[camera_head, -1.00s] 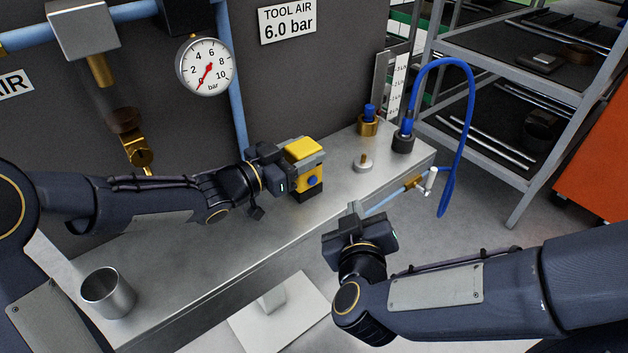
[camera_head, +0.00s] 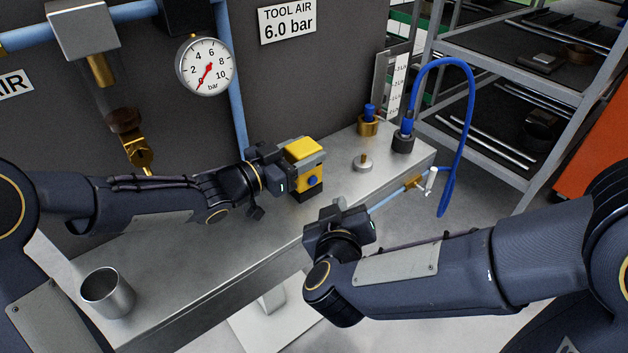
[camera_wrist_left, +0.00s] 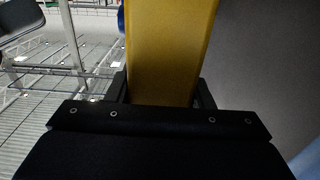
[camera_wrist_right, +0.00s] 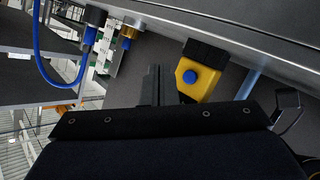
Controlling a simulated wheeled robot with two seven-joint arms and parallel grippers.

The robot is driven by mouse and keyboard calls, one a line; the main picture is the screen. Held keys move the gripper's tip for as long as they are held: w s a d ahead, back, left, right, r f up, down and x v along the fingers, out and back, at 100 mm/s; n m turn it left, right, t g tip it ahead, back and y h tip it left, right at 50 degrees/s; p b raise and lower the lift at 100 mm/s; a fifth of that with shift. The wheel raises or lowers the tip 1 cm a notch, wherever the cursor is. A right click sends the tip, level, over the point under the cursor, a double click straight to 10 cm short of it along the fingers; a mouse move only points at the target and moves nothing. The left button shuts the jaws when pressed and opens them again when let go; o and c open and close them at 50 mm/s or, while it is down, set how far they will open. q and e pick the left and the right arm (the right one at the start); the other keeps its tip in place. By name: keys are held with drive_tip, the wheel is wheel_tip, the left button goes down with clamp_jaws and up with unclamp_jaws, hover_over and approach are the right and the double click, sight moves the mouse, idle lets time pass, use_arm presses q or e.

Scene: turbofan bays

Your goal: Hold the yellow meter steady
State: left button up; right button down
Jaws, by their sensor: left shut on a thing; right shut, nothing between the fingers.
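The yellow meter (camera_head: 304,150) stands upright on the steel bench, with a grey band, a dark base and a blue round button on its front. My left gripper (camera_head: 292,168) is shut on the meter from its left side. In the left wrist view the yellow body (camera_wrist_left: 168,50) fills the space between the fingers. My right gripper (camera_head: 343,208) is shut and empty, in front of the bench edge, below and to the right of the meter. In the right wrist view the meter (camera_wrist_right: 201,76) shows beyond the closed fingers (camera_wrist_right: 155,82), apart from them.
A steel cup (camera_head: 108,292) stands at the bench's near left. A small metal knob piece (camera_head: 363,162), a brass fitting with blue top (camera_head: 368,121) and a looped blue hose (camera_head: 470,110) are at the right end. A pressure gauge (camera_head: 205,66) hangs behind. Shelving (camera_head: 520,60) stands at right.

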drive_tip(key=shift+w+a, duration=0.7)
drive_tip(key=shift+w, duration=0.25)
drive_tip(key=shift+w+a, duration=0.65)
drive_tip(key=shift+w, duration=0.3)
drive_tip(key=shift+w+a, duration=0.1)
idle(0.6)
drive_tip(key=shift+w+a, duration=0.15)
drive_tip(key=shift+w, duration=0.05)
drive_tip(key=shift+w+a, duration=0.3)
drive_tip(key=shift+w, duration=0.1)
idle(0.7)
drive_tip(key=shift+s, duration=0.1)
drive_tip(key=shift+s+d, duration=0.5)
drive_tip(key=shift+s, duration=0.15)
drive_tip(key=s+d, duration=0.1)
drive_tip(key=s, duration=0.1)
drive_tip(key=s+d, duration=0.2)
idle(0.6)
